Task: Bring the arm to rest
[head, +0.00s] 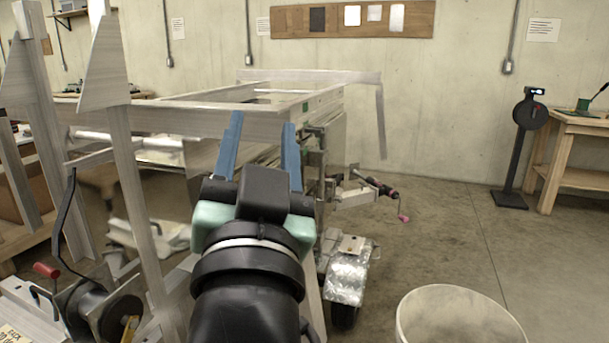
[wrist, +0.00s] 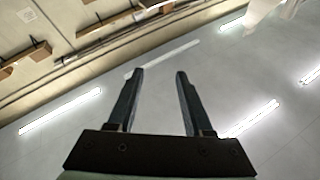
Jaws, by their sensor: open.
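My gripper (head: 260,145) is in the middle of the head view, its two blue fingers pointing up and spread apart. Nothing is between the fingers. In the wrist view my gripper (wrist: 158,82) also shows open and empty, with the ceiling and its light strips behind it. In the head view the fingers overlap the aluminium trailer frame (head: 180,121) behind them; I cannot tell how much gap there is.
A winch with a red handle (head: 46,270) and metal uprights (head: 125,150) stand close at left. A trailer wheel fender (head: 348,275) is right of my arm. A white bucket (head: 455,315) stands at lower right. Open floor (head: 440,220) lies at right, before a wooden table (head: 580,125).

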